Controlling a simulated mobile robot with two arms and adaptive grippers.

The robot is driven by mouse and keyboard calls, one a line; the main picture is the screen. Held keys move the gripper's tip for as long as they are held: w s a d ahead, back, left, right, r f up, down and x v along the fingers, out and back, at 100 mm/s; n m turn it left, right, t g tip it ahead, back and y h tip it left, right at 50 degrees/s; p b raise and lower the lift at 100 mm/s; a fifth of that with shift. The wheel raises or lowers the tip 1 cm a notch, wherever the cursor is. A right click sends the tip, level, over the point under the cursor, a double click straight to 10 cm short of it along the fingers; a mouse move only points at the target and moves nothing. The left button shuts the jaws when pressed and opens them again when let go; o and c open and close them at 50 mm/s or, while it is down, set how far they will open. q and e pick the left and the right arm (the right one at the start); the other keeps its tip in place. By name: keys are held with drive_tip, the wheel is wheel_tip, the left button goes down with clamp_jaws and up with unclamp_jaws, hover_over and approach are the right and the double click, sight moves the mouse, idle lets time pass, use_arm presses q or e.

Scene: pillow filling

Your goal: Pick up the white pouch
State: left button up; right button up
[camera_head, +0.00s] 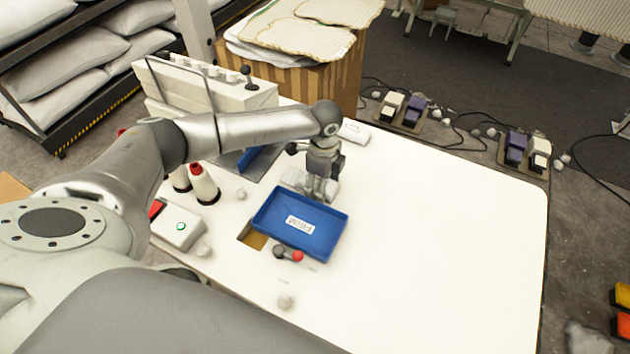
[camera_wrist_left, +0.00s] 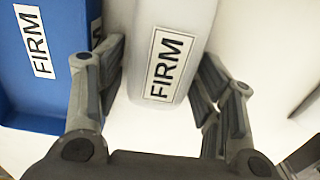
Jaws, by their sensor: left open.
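The white pouch (camera_wrist_left: 172,55) carries a FIRM label and lies between the two spread fingers of my left gripper (camera_wrist_left: 163,62) in the left wrist view. In the head view the pouch (camera_head: 296,178) lies on the white table beside the far edge of the blue tray, partly hidden by my left gripper (camera_head: 318,192). That gripper points down over it, open, with a finger on each side; I cannot tell whether they touch it. My right gripper is not in view.
The blue tray (camera_head: 322,242), also labelled FIRM, is close beside the pouch. A red-and-black-knobbed lever (camera_head: 288,254), thread cones (camera_head: 204,184) and a white switch box (camera_head: 177,227) stand nearby. The table's right side (camera_head: 450,240) is clear.

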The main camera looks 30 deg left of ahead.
use_arm(q)
drive_tip(key=c, duration=0.6)
drive_tip(key=shift+c, duration=0.2)
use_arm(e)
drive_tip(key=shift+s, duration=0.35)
use_arm(q)
drive_tip(key=shift+r, duration=0.15)
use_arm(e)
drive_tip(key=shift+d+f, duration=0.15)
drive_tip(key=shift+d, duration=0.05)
